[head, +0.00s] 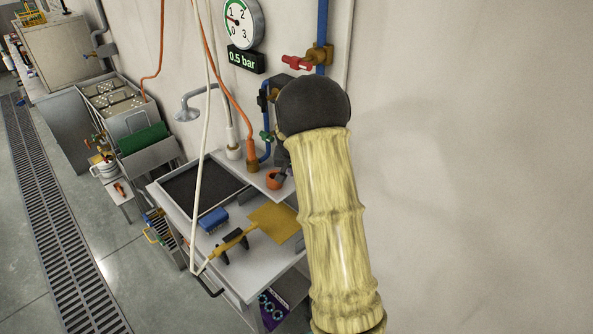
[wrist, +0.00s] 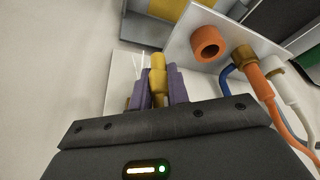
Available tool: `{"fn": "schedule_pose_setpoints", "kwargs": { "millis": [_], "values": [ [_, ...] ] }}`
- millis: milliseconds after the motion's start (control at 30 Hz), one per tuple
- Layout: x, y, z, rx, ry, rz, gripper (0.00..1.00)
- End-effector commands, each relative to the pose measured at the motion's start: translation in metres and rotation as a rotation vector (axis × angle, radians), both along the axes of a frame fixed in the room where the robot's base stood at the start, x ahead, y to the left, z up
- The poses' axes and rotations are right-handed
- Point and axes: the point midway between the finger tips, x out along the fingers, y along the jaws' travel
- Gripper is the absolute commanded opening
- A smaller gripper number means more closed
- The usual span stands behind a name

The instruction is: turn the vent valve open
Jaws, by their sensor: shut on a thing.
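In the wrist view, my gripper (wrist: 159,88) has its purple fingers shut on a yellow piece (wrist: 158,64). I cannot tell whether this piece is the handle of the vent valve. In the head view my arm hides the gripper and what it holds. A red-handled valve (head: 297,62) sits on the blue pipe high on the wall, apart from my arm. A small green-handled valve (head: 267,136) shows lower, just left of my arm. No label shows which of them is the vent valve.
The gauge (head: 240,22) has a display (head: 246,60) reading 0.5 bar. An orange cup (head: 273,181) and hose fittings stand on a shelf, also seen in the wrist view (wrist: 209,43). A bench (head: 240,275) with a blue block (head: 213,220) is below. The wall at right is bare.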

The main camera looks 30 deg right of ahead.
Motion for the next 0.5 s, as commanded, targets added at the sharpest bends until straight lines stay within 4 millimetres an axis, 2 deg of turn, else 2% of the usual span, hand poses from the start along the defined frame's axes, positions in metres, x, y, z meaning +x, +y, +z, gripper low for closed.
{"fn": "schedule_pose_setpoints", "kwargs": {
  "millis": [133, 167, 233, 267, 500],
  "values": [
    [0.0007, -0.0003, 0.0005, -0.001, -0.003, 0.001, 0.00],
    [0.0007, -0.0003, 0.0005, -0.001, -0.004, 0.002, 0.21],
    [0.0007, -0.0002, 0.0005, -0.001, -0.003, 0.001, 0.35],
    [0.0006, -0.0002, 0.0005, -0.001, -0.003, 0.001, 0.39],
    [0.0003, -0.0001, 0.0003, 0.000, -0.002, 0.000, 0.39]
  ]
}}
